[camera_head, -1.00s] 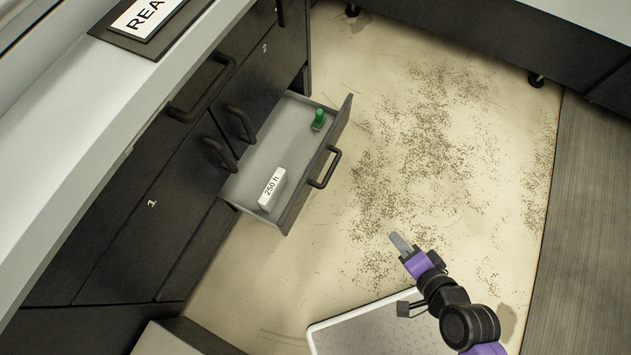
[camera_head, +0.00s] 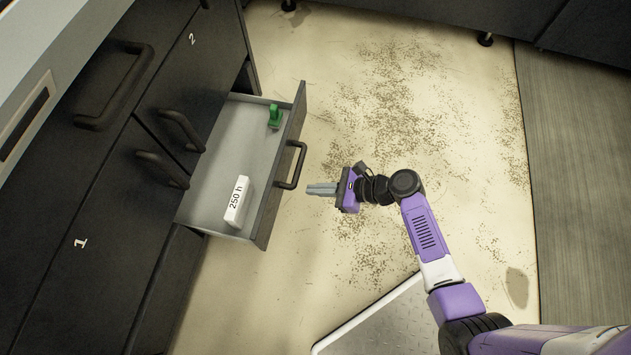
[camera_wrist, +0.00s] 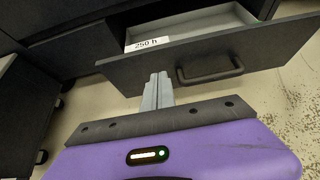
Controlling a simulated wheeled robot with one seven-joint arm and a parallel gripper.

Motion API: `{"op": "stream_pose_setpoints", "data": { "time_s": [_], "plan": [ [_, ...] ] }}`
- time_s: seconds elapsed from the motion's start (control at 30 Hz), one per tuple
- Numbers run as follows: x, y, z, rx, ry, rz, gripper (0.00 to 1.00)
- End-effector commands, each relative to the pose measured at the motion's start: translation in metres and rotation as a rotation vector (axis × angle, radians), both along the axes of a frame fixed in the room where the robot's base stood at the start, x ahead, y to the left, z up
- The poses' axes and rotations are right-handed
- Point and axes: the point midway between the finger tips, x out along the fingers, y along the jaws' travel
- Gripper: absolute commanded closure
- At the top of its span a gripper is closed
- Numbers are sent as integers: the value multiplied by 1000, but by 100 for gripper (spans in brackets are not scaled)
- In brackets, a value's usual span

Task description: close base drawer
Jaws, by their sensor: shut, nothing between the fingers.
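The base drawer (camera_head: 280,165) is pulled out from the bottom of the dark cabinet, with its black bar handle (camera_head: 293,165) on the front panel. Inside lie a white block marked "250 h" (camera_head: 237,202) and a small green object (camera_head: 275,116). My gripper (camera_head: 308,189) is shut and empty, just right of the drawer front and a little below the handle in the head view. In the wrist view my gripper (camera_wrist: 158,80) points at the drawer front (camera_wrist: 205,58), left of the handle (camera_wrist: 210,70). Contact with the front cannot be told.
Cabinet doors (camera_head: 100,200) with dark handles stand left of and above the drawer. The speckled floor (camera_head: 400,110) to the right is open. A metal-plated platform (camera_head: 385,325) lies at the bottom. Another dark cabinet (camera_head: 590,30) stands at the top right.

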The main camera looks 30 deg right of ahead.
Motion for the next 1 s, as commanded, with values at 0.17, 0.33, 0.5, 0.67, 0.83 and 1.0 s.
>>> {"op": "stream_pose_setpoints", "data": {
  "time_s": [0.17,0.33,0.5,0.67,0.83,1.0],
  "plan": [
    [23,23,-23,-2,-2,4,100],
    [43,43,-39,-3,-2,3,100],
    [60,60,-37,-4,-4,2,100],
    [69,68,-35,-5,-3,2,100],
    [71,70,-35,-5,-2,0,100],
    [70,70,-35,-5,-2,0,100]
  ]
}}
